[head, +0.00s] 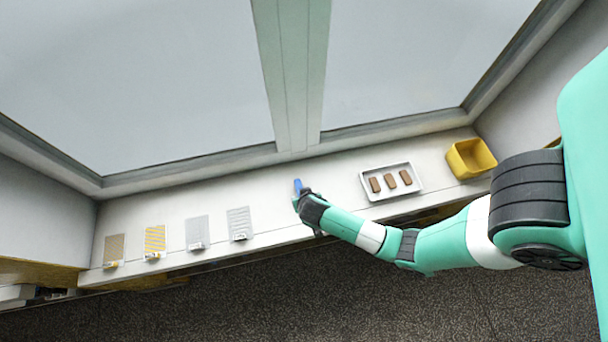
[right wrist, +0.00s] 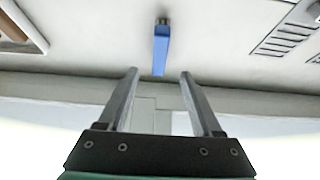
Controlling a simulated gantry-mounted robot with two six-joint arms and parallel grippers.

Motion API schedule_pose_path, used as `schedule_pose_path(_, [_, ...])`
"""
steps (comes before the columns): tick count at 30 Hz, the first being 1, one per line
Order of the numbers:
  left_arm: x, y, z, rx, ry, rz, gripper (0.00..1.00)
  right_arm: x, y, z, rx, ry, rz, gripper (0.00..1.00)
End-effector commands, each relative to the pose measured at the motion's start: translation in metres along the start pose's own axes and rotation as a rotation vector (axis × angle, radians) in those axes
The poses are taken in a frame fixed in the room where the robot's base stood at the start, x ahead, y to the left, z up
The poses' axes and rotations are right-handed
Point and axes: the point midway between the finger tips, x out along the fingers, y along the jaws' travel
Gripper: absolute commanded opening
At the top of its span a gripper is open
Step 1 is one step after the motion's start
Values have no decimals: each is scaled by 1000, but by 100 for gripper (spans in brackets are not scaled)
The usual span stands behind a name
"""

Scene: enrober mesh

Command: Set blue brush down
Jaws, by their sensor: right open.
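The blue brush (head: 298,184) is on the white sill, just beyond my right gripper (head: 297,197) in the head view. In the right wrist view the blue brush (right wrist: 161,48) shows its long blue handle and a dark end at the top. My right gripper (right wrist: 159,72) is open, its two fingers apart on either side of the handle's line. There is a visible gap between each finger and the brush, and nothing is held. My left gripper is not in view.
On the white sill (head: 340,205), several mesh panels, including a striped yellow one (head: 155,239), lie to the left. A white tray (head: 415,187) with brown bars and a yellow bin (head: 470,158) stand to the right. A window frame (head: 200,169) runs behind.

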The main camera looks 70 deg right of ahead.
Motion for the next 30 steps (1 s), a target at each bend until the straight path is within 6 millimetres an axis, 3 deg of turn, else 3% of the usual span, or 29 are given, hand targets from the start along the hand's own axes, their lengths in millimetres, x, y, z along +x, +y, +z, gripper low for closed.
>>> schedule_pose_path(3, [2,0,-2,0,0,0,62,-8,0,0,0,0,-1,66])
schedule_pose_path(15, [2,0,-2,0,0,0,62,-8,-1,-2,4,8,-3,66])
schedule_pose_path(17, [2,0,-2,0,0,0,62,-11,-6,-13,20,44,-15,66])
schedule_pose_path(20, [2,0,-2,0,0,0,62,-26,-28,-61,97,199,-80,66])
schedule_pose_path(23, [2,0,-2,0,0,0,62,-70,-62,-141,223,469,-216,66])
schedule_pose_path(24, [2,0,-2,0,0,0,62,-98,-76,-175,278,592,-292,66])
schedule_pose_path(26, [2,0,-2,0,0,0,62,-149,-95,-223,351,777,-419,66])
schedule_pose_path(27, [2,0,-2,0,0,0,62,-187,-105,-250,391,896,-510,66])
schedule_pose_path(29, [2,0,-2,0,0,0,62,-250,-118,-284,435,1070,-656,66])
schedule_pose_path(30, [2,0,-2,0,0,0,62,-295,-124,-300,453,1181,-759,66])
